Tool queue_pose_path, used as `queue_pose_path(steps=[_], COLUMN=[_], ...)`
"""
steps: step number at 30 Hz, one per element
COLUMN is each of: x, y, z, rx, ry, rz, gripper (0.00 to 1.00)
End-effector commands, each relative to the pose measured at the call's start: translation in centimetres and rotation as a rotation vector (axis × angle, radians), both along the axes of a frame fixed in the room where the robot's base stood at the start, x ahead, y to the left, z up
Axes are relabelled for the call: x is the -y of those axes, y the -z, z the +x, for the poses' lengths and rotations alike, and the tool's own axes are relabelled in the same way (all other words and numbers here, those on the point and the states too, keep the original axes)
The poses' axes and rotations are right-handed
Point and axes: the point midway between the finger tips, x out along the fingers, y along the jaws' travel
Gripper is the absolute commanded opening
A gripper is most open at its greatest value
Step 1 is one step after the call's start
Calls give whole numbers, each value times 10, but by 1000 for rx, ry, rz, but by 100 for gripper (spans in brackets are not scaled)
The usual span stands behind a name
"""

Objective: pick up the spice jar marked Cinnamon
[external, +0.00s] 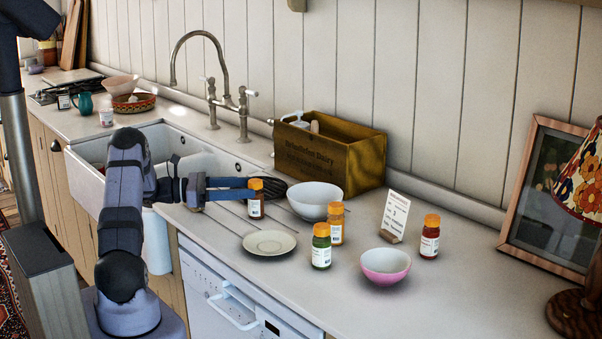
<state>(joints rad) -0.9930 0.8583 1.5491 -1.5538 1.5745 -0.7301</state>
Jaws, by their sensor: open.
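Several spice jars with orange caps stand on the counter, and their label text is too small to read, so I cannot tell which is Cinnamon. A dark reddish-brown jar (256,207) stands at my gripper (247,189). My gripper is open and level, its blue fingers pointing right. The fingertips reach this jar, but I cannot tell whether it is fully between them or touched. An amber jar (336,229) and a green jar (321,253) stand further right. A red-brown jar (430,245) stands at the far right.
A cream saucer (269,243), a white bowl (315,197) and a dark whisk-like thing (274,187) are close to my gripper. A wooden crate (350,160) stands behind. A pink bowl (385,268) and a small sign (394,216) stand right. The sink (200,150) is left.

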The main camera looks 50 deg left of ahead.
Motion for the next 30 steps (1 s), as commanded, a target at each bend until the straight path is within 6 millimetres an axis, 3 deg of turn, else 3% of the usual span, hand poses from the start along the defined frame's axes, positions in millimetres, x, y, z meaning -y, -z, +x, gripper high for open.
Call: queue_pose_path(steps=[20,30], x=[16,40], y=[-3,-5], z=[24,55], rx=[5,5], ry=[4,4], rz=[-8,-9], gripper=[52,52])
